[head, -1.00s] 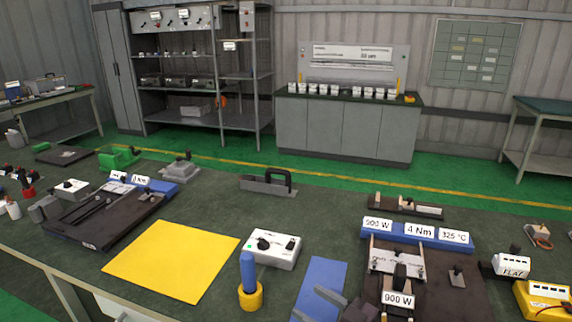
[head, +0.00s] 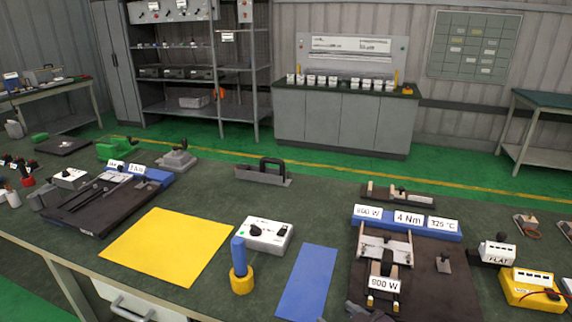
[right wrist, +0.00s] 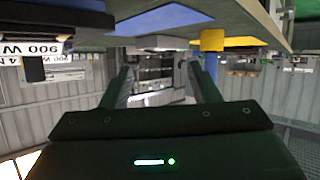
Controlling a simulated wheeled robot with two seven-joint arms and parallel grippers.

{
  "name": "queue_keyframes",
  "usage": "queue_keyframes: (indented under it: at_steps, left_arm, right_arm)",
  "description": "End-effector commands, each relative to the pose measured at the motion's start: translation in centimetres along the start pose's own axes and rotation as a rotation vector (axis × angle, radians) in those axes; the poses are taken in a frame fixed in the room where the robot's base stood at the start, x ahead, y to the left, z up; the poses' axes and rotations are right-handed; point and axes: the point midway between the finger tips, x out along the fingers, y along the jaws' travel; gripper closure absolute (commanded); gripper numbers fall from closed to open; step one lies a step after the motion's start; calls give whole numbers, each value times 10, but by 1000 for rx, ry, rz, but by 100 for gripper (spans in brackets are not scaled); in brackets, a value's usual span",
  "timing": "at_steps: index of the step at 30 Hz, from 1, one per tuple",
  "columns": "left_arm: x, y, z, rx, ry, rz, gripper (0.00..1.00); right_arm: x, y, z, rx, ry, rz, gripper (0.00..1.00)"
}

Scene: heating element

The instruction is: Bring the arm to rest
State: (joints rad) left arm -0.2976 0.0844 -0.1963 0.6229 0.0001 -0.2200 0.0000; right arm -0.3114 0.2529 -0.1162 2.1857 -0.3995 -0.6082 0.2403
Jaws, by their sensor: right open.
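My right gripper (right wrist: 164,82) is open and empty in the right wrist view, its two dark fingers spread apart. That view is turned upside down, with the bench top along its upper edge. In the head view the right gripper's fingers are not clearly seen; a dark shape at the bottom edge, near the black fixture (head: 420,285), may be part of my right arm. The fixture bears a blue label bar (head: 405,222) and a 900 W label (head: 384,284). My left gripper is not in view.
The green bench top holds a blue mat (head: 306,281), a yellow mat (head: 166,246), a blue-handled tool in a yellow holder (head: 242,285), a white control box (head: 265,235) and a yellow meter (head: 530,290). A second dark fixture (head: 100,205) lies at left.

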Motion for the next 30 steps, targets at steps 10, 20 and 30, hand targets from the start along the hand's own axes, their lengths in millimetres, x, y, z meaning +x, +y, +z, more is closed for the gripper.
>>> queue_keyframes:
  at_steps: [10,20,30]
  left_arm:
    - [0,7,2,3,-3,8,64]
    - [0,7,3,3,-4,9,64]
    - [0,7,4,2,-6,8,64]
  right_arm:
    - [-74,11,82,140,-510,192,45]
    - [-140,-7,121,268,-826,198,45]
    - [-97,-10,195,280,-886,184,45]
